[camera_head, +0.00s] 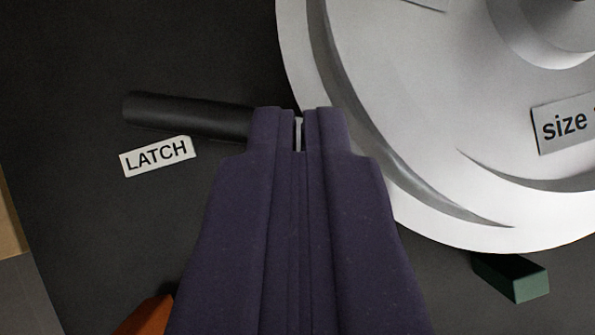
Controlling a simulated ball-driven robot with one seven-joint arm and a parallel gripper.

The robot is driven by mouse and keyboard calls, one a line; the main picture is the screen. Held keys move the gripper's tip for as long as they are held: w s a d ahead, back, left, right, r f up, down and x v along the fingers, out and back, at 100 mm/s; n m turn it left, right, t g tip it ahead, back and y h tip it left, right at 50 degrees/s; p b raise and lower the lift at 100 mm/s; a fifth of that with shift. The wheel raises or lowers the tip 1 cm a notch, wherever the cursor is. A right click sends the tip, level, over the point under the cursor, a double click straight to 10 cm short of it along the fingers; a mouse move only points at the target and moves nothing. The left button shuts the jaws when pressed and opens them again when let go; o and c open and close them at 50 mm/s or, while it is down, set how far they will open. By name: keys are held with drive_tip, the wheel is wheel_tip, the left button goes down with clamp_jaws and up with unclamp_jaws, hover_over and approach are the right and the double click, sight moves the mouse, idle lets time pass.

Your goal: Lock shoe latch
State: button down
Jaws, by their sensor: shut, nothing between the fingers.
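A black cylindrical latch handle (185,113) lies nearly level in the upper left, above a white label reading "LATCH" (157,156). My gripper (299,115), dark purple, reaches up from the bottom of the view. Its two fingers are shut with nothing between them. The fingertips are at the right end of the handle and hide that end. I cannot tell whether they touch it. The shoe is not clearly identifiable in this view.
A large round light-grey part (400,110) with a "size" label (565,123) fills the upper right, close to the fingertips. A green block (518,279) sits below it. An orange piece (147,316) shows at lower left. The dark surface (90,230) left of my gripper is mostly clear.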

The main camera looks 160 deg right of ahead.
drive_tip(key=shift+w+a+r+n+y+p, duration=0.1)
drive_tip(key=shift+w+a+n+y+p, duration=0.15)
drive_tip(key=shift+n+p, duration=0.2)
drive_tip(key=shift+d, duration=0.15)
drive_tip(key=shift+w, duration=0.2)
drive_tip(key=shift+s+a, duration=0.5)
drive_tip(key=shift+a, duration=0.2)
